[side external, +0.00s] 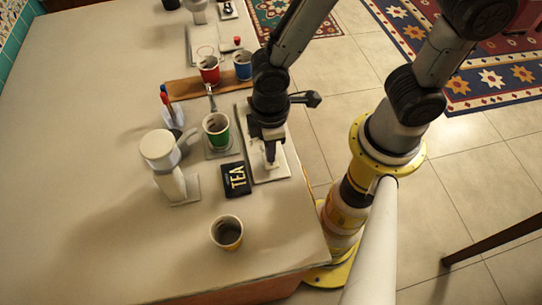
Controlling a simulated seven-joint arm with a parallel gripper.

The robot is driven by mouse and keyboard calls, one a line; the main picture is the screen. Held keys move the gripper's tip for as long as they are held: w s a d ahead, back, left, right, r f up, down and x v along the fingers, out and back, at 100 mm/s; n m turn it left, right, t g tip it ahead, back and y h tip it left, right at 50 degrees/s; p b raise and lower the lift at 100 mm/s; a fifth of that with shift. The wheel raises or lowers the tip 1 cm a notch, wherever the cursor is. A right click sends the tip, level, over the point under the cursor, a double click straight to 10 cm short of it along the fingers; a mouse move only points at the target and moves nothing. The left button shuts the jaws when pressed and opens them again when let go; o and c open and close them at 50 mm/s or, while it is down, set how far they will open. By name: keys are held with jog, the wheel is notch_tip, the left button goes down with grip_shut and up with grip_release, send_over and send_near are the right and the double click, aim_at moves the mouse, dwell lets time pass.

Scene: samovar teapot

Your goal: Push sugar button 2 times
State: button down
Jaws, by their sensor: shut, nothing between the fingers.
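My gripper (270,163) points down, shut and empty, over the lower half of a pale rectangular panel (281,174) near the table's right edge. Its fingertips are at or just above the panel; I cannot tell whether they touch it. No sugar button can be made out; the gripper and wrist cover part of the panel, and no sugar label is legible.
A black TEA box (236,180) lies just left of the panel. A green cup (217,131) stands on a small base beside a white dispenser-like device (168,165). A yellow cup (227,232) stands in front. Red (209,70) and blue (243,64) cups stand behind. The table's left side is clear.

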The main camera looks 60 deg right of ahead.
jog(key=shift+f, duration=0.95)
jog(key=shift+r, duration=1.55)
jog(key=shift+r, duration=2)
